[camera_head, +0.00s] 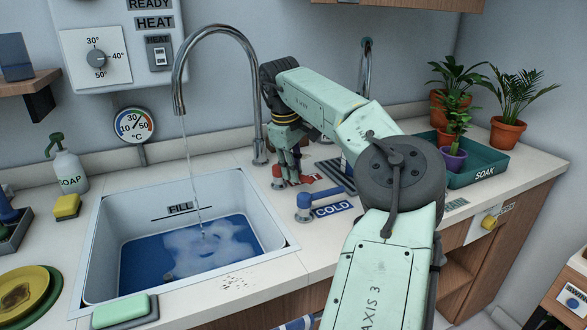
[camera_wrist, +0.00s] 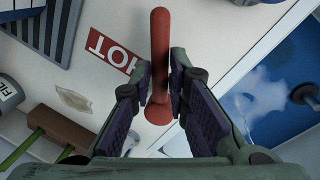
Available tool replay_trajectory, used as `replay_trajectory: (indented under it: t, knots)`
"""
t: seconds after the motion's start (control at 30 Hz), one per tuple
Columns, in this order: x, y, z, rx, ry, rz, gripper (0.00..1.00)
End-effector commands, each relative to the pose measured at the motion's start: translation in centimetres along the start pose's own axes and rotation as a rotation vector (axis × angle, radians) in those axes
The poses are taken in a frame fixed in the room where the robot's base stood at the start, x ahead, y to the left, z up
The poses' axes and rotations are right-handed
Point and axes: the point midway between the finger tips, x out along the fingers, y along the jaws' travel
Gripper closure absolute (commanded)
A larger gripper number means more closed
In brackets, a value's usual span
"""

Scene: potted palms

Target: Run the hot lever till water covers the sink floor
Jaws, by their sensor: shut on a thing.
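The sink (camera_head: 100,248) holds blue water (camera_head: 150,262) with a pale, rippled patch in its middle. The water spreads across the bottom, and its level is below the FILL mark (camera_head: 180,208). A thin stream (camera_head: 190,165) falls from the curved spout (camera_head: 179,100) into it. My gripper (camera_head: 290,172) is at the counter right of the sink, beside the spout's base. In the wrist view, the red hot lever (camera_wrist: 160,35) lies between the two fingers, and my gripper (camera_wrist: 157,80) is shut on it. The red HOT label (camera_wrist: 112,50) is beside it.
The blue cold lever (camera_head: 305,202) stands close in front of my gripper. A soap bottle (camera_head: 68,168) and yellow sponge (camera_head: 67,206) are left of the sink; a green sponge (camera_head: 120,311) lies at its front edge. Potted palms and a green SOAK tray (camera_head: 487,172) are right.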

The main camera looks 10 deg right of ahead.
Motion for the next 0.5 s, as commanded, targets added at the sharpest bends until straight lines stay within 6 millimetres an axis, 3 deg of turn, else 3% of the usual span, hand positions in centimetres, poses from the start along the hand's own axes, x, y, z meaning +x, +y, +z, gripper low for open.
replay_trajectory:
  t: [0.17,0.2,0.5]
  knots:
    - [-0.04,0.02,-0.02,0.0,0.001,0.001,1.0]
    - [-0.04,0.02,-0.02,0.0,0.001,0.001,0.82]
    - [-0.02,0.02,-0.01,0.0,0.001,0.001,0.65]
